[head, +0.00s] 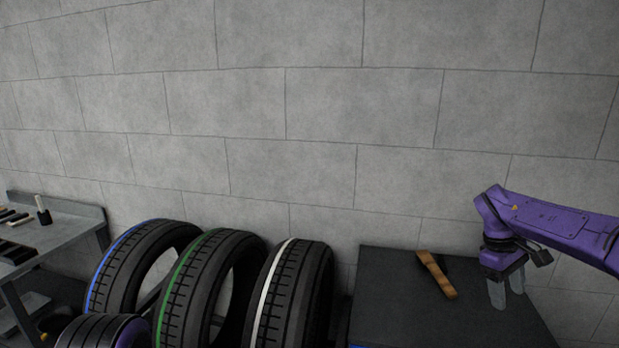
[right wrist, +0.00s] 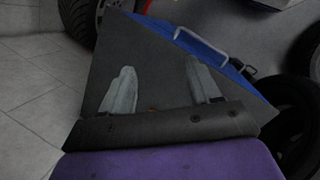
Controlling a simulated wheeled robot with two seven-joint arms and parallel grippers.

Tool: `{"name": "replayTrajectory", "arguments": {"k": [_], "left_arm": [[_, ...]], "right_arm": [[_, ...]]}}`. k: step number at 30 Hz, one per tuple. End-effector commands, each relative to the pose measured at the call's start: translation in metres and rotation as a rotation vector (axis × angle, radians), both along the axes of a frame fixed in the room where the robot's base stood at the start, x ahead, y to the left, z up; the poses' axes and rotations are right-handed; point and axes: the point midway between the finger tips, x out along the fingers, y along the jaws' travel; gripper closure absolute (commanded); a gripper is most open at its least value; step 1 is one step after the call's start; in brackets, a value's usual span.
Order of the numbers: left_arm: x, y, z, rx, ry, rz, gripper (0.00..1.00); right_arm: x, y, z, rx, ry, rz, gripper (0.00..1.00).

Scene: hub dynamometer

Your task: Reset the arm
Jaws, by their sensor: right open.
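My right arm is purple and comes in from the right in the head view. Its gripper (head: 507,289) points down over the right part of a dark-topped cabinet (head: 400,300). Its two grey fingers are apart with nothing between them. In the right wrist view the open fingers (right wrist: 163,92) show against the dark top, with a blue side and a grey handle (right wrist: 200,45) beyond. A wooden-handled tool (head: 437,274) lies on the cabinet top, left of the gripper and apart from it. My left gripper is not in view.
Tyres with a blue stripe (head: 125,262), a green stripe (head: 186,290) and a white stripe (head: 290,295) stand left of the cabinet. A grey workbench (head: 75,232) with small tools is at the far left. A block wall (head: 300,120) closes the back.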

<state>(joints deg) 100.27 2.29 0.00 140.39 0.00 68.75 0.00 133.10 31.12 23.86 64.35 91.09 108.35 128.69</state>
Motion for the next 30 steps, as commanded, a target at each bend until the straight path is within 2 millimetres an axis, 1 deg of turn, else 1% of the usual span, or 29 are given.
{"name": "replayTrajectory", "arguments": {"k": [1, 5, 8, 11, 12, 14, 17, 18, 20, 21, 23, 24, 25, 26, 27, 29, 30], "left_arm": [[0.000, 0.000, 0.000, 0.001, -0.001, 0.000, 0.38], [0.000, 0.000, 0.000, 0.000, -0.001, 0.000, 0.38], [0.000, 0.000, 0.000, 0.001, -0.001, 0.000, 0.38], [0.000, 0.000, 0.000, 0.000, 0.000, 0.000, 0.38], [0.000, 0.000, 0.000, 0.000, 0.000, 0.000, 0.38], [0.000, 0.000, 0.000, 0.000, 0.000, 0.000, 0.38], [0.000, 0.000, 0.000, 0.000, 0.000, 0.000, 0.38], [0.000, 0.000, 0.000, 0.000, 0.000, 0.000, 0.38], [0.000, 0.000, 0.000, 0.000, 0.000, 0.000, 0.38], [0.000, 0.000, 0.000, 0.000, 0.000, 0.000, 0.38], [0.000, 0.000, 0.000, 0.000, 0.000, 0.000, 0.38], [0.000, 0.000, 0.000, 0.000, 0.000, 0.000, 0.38], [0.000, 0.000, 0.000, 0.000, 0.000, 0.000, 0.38], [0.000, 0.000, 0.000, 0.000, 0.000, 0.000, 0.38], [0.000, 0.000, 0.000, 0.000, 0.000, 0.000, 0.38], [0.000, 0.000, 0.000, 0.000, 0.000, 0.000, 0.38], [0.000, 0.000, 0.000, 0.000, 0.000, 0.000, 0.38]], "right_arm": [[-0.002, 0.000, -0.011, -0.032, 0.037, 0.067, 0.38], [-0.008, -0.002, -0.041, -0.131, 0.164, 0.305, 0.38], [-0.016, -0.005, -0.070, -0.221, 0.318, 0.564, 0.38], [-0.025, -0.006, -0.104, -0.310, 0.536, 0.897, 0.38], [-0.030, -0.005, -0.120, -0.341, 0.643, 1.049, 0.38], [-0.039, -0.003, -0.144, -0.379, 0.828, 1.301, 0.38], [-0.061, 0.010, -0.195, -0.409, 1.238, 1.821, 0.38], [-0.077, 0.020, -0.220, -0.401, 1.448, 2.073, 0.38], [-0.107, 0.037, -0.257, -0.363, 1.777, 2.452, 0.38], [-0.129, 0.049, -0.278, 0.288, -1.735, -2.350, 0.38], [-0.164, 0.066, -0.304, 0.188, -1.533, -2.036, 0.38], [-0.187, 0.075, -0.316, 0.141, -1.414, -1.860, 0.38], [-0.204, 0.081, -0.325, 0.115, -1.330, -1.742, 0.38], [-0.220, 0.087, -0.331, 0.094, -1.255, -1.635, 0.38], [-0.241, 0.094, -0.338, 0.074, -1.158, -1.505, 0.38], [-0.272, 0.102, -0.345, 0.052, -1.026, -1.333, 0.38], [-0.291, 0.108, -0.349, 0.044, -0.946, -1.229, 0.38]]}}
